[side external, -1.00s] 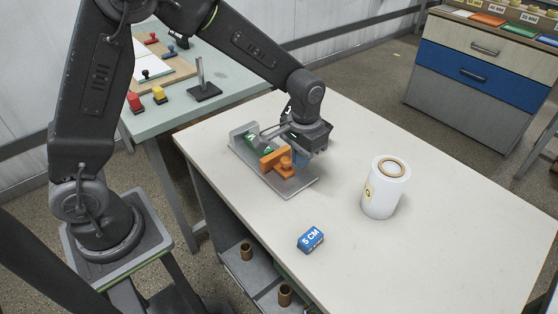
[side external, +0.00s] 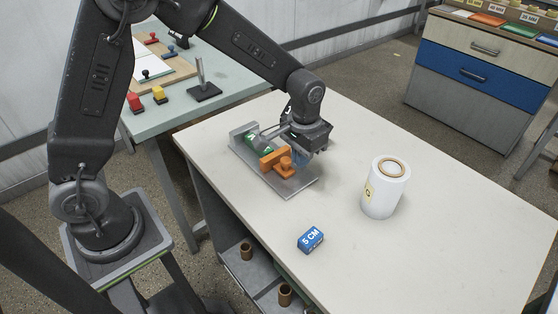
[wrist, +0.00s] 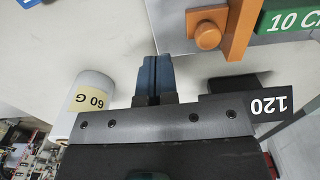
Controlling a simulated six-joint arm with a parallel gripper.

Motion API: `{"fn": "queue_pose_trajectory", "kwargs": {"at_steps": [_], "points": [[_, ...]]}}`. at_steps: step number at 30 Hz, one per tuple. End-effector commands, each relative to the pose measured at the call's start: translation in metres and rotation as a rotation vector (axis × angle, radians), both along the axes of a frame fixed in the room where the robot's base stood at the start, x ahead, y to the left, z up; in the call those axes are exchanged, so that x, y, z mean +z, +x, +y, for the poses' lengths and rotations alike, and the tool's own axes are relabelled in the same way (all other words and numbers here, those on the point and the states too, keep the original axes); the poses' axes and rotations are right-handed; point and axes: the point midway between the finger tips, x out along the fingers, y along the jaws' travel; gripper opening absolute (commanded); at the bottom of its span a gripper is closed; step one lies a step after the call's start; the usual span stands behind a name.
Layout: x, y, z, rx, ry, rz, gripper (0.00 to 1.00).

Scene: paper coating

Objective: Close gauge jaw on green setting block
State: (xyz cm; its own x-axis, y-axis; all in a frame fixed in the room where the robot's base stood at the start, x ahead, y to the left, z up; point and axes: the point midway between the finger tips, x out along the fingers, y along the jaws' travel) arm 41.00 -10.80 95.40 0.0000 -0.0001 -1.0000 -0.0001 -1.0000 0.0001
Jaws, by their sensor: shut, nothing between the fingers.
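The gauge is a grey plate (side external: 296,189) on the table, with a grey end block at its far left. The green setting block (side external: 264,146) lies on it beside the orange jaw (side external: 270,160). In the wrist view the orange jaw (wrist: 241,25) with its round knob (wrist: 207,29) is at the top right. The green block (wrist: 290,22), marked "10 C…", is right beside it; I cannot tell whether they touch. My gripper (wrist: 155,62) is shut and empty, its blue fingertips together. It is to the left of the knob in the wrist view, apart from it.
A white roll (side external: 383,190), labelled 60 G in the wrist view, stands right of the gauge. A blue 5 CM block (side external: 311,240) lies near the table's front edge. A dark object with a 120 label (wrist: 270,105) is partly hidden behind my gripper. The right of the table is clear.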

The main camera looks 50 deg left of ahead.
Motion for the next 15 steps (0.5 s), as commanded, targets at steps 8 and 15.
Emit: {"fn": "queue_pose_trajectory", "kwargs": {"at_steps": [8, 15], "points": [[-0.004, 0.0, 0.0, 0.0, 0.0, 0.001, 0.0], [-0.013, 0.0, 0.0, 0.0, 0.0, 0.001, 0.0]]}}
